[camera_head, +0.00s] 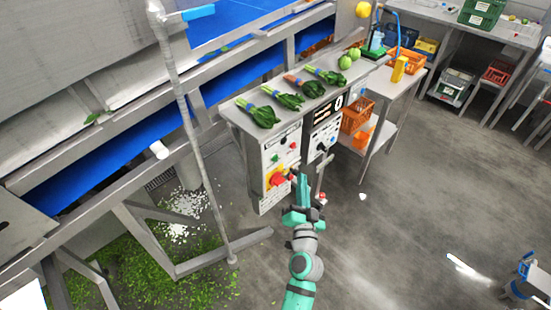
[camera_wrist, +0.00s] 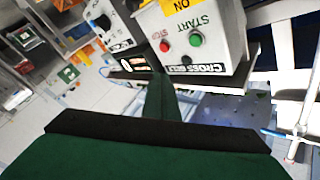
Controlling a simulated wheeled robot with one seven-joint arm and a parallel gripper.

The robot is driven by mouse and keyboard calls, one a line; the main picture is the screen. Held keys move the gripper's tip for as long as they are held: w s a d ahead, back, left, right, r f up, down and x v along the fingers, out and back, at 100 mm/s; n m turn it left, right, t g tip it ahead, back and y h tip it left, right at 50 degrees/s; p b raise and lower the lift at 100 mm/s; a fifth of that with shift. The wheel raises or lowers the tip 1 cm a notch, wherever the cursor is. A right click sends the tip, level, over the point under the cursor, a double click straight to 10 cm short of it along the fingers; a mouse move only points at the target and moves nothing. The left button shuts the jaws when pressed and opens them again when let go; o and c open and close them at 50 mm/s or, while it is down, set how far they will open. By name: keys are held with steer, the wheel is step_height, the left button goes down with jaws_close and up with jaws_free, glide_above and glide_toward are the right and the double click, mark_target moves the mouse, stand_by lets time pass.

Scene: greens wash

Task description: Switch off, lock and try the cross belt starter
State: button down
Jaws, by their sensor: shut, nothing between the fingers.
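The cross belt starter (camera_head: 268,196) is a grey box below the bench end. A red rotary handle (camera_head: 277,179) on a yellow plate shows on its front, with small green and red buttons above. In the wrist view the starter (camera_wrist: 228,62) appears upside down, with a CROSS BELT label, a green START button (camera_wrist: 195,40), a red button (camera_wrist: 165,46) and a yellow ON label (camera_wrist: 178,6). The handle is not visible there. My gripper (camera_head: 301,180) is shut and empty, just right of the handle; contact cannot be told. A padlock cannot be made out.
A second box (camera_head: 310,153) with a black knob (camera_head: 321,147) stands right of the starter. Leafy bunches lie on the bench (camera_head: 235,116) above. A steel post (camera_head: 205,170) stands to the left. Open floor (camera_head: 400,220) lies to the right.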

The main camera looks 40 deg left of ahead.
mark_target(275, 158)
steer(key=a, duration=0.8)
steer(key=shift+w+a, duration=0.3)
steer(key=shift+w, duration=0.1)
stand_by(1.2)
steer(key=shift+w, duration=0.15)
stand_by(0.4)
steer(key=shift+a, duration=0.2)
stand_by(0.3)
steer(key=shift+s+a, duration=0.25)
steer(key=shift+a, duration=0.1)
